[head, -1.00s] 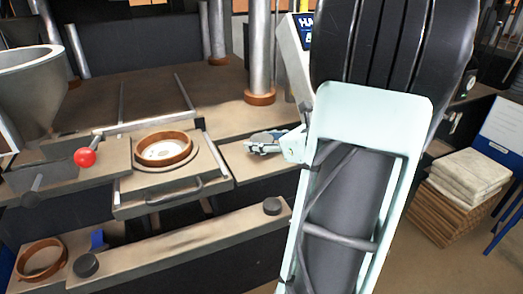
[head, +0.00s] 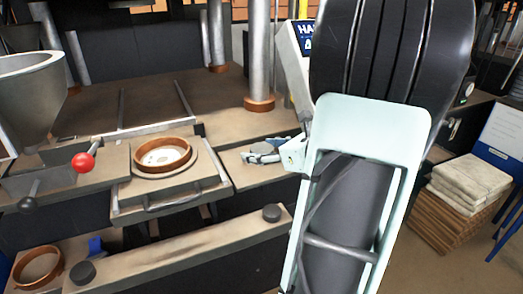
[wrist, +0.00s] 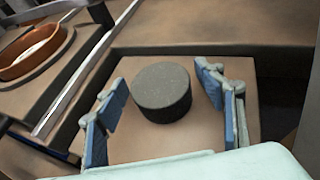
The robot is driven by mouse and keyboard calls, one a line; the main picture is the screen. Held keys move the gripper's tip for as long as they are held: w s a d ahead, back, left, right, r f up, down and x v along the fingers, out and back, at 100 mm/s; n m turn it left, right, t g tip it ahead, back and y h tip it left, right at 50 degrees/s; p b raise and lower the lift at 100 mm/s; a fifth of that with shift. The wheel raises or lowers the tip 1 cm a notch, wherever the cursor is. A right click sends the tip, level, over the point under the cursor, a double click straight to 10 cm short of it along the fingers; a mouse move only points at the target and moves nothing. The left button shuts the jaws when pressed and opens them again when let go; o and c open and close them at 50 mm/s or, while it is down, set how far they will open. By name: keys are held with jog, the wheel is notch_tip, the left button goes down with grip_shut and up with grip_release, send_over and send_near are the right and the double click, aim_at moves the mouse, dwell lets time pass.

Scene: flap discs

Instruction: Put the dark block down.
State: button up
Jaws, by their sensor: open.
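The dark block is a short, dark grey, round piece (wrist: 162,92). In the wrist view it stands upright on a flat brown plate (wrist: 185,148) and appears to rest on it. My gripper (wrist: 160,84) is open, with one blue-padded finger to the left of the block and one to the right. Gaps show between the block and both fingers. In the head view my gripper (head: 264,153) is low over the brown plate right of the ring; the block is too small and covered to make out there.
A copper-coloured ring (head: 161,155) sits on the plate to the left, with a metal rail (wrist: 85,75) between. A red ball knob (head: 83,162) and a grey funnel (head: 30,90) are farther left. A metal post (head: 258,60) stands behind my gripper. Folded cloths (head: 470,180) are at right.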

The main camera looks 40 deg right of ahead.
aim_at(266, 151)
jog(key=v, duration=0.6)
jog(key=shift+s+d+r, duration=0.1)
jog(key=shift+s, duration=0.2)
jog(key=shift+s+r, duration=0.15)
jog(key=shift+s, duration=0.3)
